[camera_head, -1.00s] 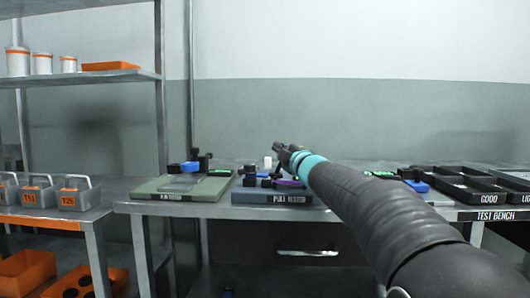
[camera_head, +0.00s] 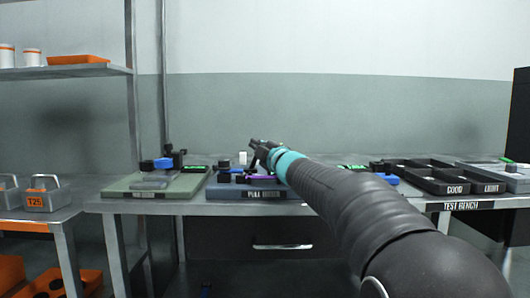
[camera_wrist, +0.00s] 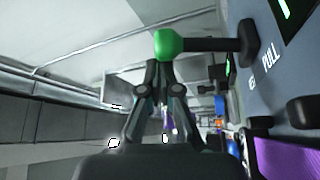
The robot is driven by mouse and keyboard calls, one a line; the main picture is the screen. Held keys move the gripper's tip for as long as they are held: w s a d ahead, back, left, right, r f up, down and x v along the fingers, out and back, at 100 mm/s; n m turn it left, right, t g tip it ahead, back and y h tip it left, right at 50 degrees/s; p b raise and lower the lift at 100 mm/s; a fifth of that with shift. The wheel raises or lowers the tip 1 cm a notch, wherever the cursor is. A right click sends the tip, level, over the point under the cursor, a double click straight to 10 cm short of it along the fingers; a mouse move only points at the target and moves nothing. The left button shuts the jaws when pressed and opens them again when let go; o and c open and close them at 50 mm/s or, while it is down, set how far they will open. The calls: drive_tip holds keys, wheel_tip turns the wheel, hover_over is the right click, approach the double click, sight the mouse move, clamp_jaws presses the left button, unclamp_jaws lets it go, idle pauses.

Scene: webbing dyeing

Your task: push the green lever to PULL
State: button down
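The green lever shows in the wrist view as a round green knob (camera_wrist: 169,43) on a black shaft that runs right to a black mount on a blue-grey panel. White PULL lettering (camera_wrist: 270,57) is on that panel, below the mount in the picture. My gripper (camera_wrist: 160,65) has its two dark fingers drawn together at the tips, right by the knob. The knob overlaps the tips, and I cannot tell whether they touch. In the head view my gripper (camera_head: 258,146) is above the blue-grey pull tester (camera_head: 258,194) on the bench; the lever is not clear there.
A second, green-grey tester (camera_head: 150,186) stands left on the bench. Black trays (camera_head: 445,182) stand to the right. A purple part (camera_wrist: 285,158) and a black knob (camera_wrist: 308,110) show on the panel. A metal shelf (camera_head: 65,71) is at left, a dark cabinet (camera_head: 519,115) at far right.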

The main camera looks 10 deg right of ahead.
drive_tip(key=v, duration=1.1)
drive_tip(key=shift+s+d, duration=0.1)
drive_tip(key=s+d+f+m+g+h+p, duration=0.1)
drive_tip(key=s+d+f+m+g+h, duration=0.1)
drive_tip(key=s+d+f+m+h, duration=0.35)
drive_tip(key=s+d+f+m+g+h+p, duration=0.1)
drive_tip(key=s+d+f+m+g+h, duration=0.1)
drive_tip(key=s+f+m+h, duration=0.4)
drive_tip(key=s+a+f+m+g+y, duration=0.1)
drive_tip(key=s+f+m+g, duration=0.1)
drive_tip(key=s+f, duration=0.3)
drive_tip(key=s+a+f+m+g+y+p, duration=0.1)
drive_tip(key=s+f+m+g, duration=0.2)
drive_tip(key=s+f, duration=0.3)
drive_tip(key=s+a+f+m+g+y, duration=0.2)
drive_tip(key=s+f+g, duration=0.2)
drive_tip(key=s, duration=1)
drive_tip(key=shift+f, duration=0.75)
